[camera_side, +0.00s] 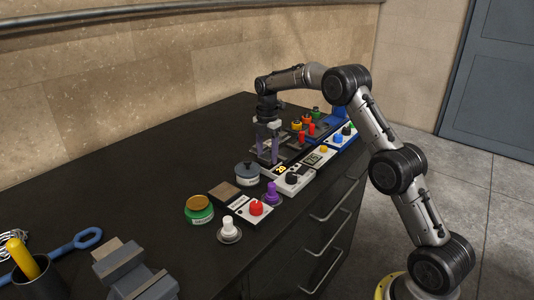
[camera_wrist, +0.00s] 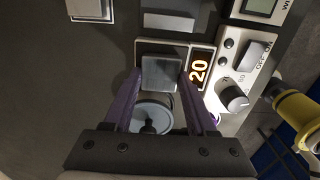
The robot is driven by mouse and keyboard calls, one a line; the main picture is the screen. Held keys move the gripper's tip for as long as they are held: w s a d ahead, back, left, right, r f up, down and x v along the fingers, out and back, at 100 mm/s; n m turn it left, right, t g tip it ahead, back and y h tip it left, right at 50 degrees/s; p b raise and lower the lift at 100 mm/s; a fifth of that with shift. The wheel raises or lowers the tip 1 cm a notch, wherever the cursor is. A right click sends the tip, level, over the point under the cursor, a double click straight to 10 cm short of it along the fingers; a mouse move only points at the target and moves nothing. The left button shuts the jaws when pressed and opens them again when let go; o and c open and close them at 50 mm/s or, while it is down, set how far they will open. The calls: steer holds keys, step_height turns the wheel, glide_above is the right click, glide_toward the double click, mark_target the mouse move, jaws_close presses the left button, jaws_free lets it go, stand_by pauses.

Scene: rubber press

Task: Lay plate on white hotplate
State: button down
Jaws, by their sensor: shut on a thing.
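My gripper (camera_wrist: 160,82) points down with its purple fingers; in the side view it (camera_side: 268,158) stands near the middle of the row of devices. It is shut on a small grey square plate (camera_wrist: 162,73), which lies between the fingertips in the wrist view. The pale edge of a square hotplate (camera_wrist: 150,44) shows just around the plate. I cannot tell whether the plate touches it. Beside it are a lit display reading 20 (camera_wrist: 199,68) and a white control panel (camera_wrist: 248,49) with switch and knob; the panel also shows in the side view (camera_side: 295,183).
A grey lidded pot (camera_side: 247,175) stands close to the gripper, its lid (camera_wrist: 153,115) between the fingers in the wrist view. A purple piece (camera_side: 271,194), a green jar (camera_side: 199,211) and a red-knobbed panel (camera_side: 253,210) are nearby.

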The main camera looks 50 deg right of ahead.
steer(key=shift+f, duration=0.1)
steer(key=shift+c, duration=1)
jaws_free()
